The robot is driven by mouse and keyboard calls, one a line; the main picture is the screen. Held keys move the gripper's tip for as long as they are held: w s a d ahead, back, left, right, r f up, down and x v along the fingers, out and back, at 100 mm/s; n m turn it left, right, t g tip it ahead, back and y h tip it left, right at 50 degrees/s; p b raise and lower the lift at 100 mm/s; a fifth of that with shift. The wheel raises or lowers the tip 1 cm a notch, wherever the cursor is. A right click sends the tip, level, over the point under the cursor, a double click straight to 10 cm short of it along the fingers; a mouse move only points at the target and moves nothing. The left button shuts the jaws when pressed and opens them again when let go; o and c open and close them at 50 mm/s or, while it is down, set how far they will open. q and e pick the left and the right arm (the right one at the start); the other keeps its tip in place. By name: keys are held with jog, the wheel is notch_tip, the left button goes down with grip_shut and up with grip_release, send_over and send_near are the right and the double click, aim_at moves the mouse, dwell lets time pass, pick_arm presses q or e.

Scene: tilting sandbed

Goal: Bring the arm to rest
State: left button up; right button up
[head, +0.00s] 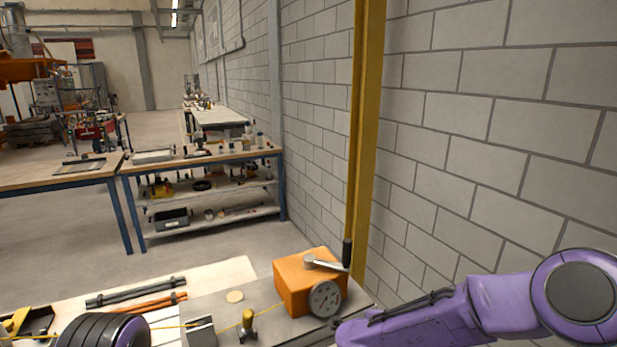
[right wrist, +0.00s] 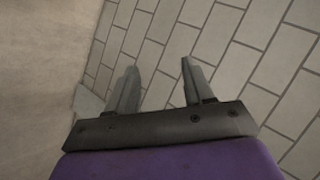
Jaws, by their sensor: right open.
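My right arm, purple, comes in from the right edge of the head view and lies low across the front of the block wall. Its gripper does not show clearly there. In the right wrist view my right gripper (right wrist: 158,64) has its two grey fingers apart with nothing between them. Behind the fingers are block wall and plain floor. My left gripper is not in view.
An orange box (head: 296,285) with a dial and a black-handled lever stands on the grey bench (head: 210,303), near my right arm. A yellow post (head: 366,130) rises behind it against the block wall (head: 470,130). A blue-legged workbench (head: 205,160) stands farther back.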

jog(key=s+d+f+n+y, duration=0.2)
jog(key=s+f+n, duration=0.7)
jog(key=f, duration=0.4)
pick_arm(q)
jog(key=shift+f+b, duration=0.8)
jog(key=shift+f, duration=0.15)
pick_arm(e)
jog(key=s+d+f+n+g, duration=0.2)
jog(key=s+d+f, duration=0.1)
jog(key=s, duration=0.6)
jog(key=s+d+f+n+g+y, duration=0.1)
jog(key=s+d+f+n, duration=0.1)
jog(key=s, duration=0.7)
jog(key=s+d+f+n+g, duration=0.1)
jog(key=s+d+f, duration=0.3)
jog(key=s, duration=0.6)
notch_tip(320, 180, down, 3)
jog(key=shift+d+r+n+g, duration=0.25)
jog(key=shift+n+g, duration=0.15)
jog(key=shift+g, duration=0.4)
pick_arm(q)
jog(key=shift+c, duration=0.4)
pick_arm(e)
jog(key=shift+c, duration=0.4)
